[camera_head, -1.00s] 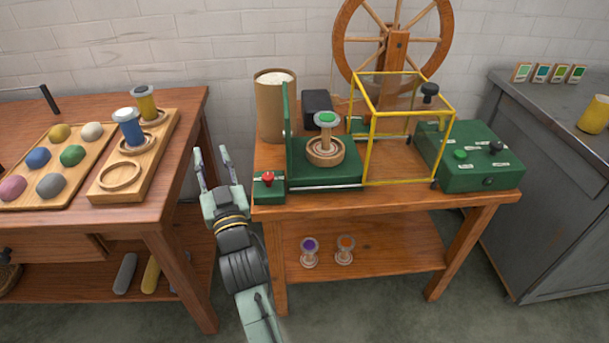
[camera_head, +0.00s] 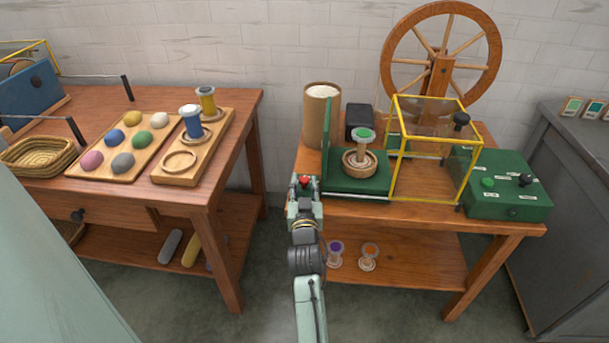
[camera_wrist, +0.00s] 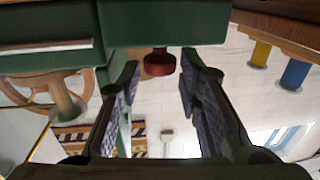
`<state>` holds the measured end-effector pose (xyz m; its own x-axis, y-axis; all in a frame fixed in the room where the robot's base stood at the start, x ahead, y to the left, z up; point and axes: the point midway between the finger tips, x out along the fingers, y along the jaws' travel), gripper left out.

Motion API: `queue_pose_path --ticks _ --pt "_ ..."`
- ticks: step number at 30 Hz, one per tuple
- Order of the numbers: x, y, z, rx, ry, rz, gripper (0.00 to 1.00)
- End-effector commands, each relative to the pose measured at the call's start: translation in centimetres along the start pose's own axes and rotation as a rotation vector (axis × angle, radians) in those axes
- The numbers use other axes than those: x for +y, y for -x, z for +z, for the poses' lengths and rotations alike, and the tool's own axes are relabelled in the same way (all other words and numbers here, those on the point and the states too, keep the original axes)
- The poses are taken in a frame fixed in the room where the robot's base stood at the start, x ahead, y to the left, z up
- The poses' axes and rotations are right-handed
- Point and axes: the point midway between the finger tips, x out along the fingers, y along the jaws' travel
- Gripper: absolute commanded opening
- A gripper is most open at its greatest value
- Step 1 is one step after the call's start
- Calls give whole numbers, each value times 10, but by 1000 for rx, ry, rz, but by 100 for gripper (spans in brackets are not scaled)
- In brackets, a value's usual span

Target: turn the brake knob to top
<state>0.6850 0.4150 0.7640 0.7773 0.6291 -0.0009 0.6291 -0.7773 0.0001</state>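A small red knob (camera_head: 304,180) sits on a green block at the left end of the middle bench. In the wrist view the red knob (camera_wrist: 159,63) shows beyond and between my fingertips. My gripper (camera_wrist: 160,82) is open with nothing held, its fingers spread to either side of the knob. In the head view my gripper (camera_head: 305,198) is at the bench's left front corner. The labels are too small to read, so I cannot tell which knob is the brake.
A yellow frame cage (camera_head: 430,200) and a spool (camera_head: 363,148) on a green base stand on the bench (camera_head: 440,214). A spinning wheel (camera_head: 440,60) and a brown drum (camera_head: 321,115) are behind. The left table (camera_head: 225,140) stands across a floor gap.

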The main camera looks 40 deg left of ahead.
Motion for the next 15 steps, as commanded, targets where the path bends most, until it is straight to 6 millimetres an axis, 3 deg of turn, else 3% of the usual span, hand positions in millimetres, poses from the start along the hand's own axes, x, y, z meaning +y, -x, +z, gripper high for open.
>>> queue_pose_path --ticks 6,15 --pt "0 -23 -1 0 0 -1 32" --pt "0 -27 0 1 0 -1 32"
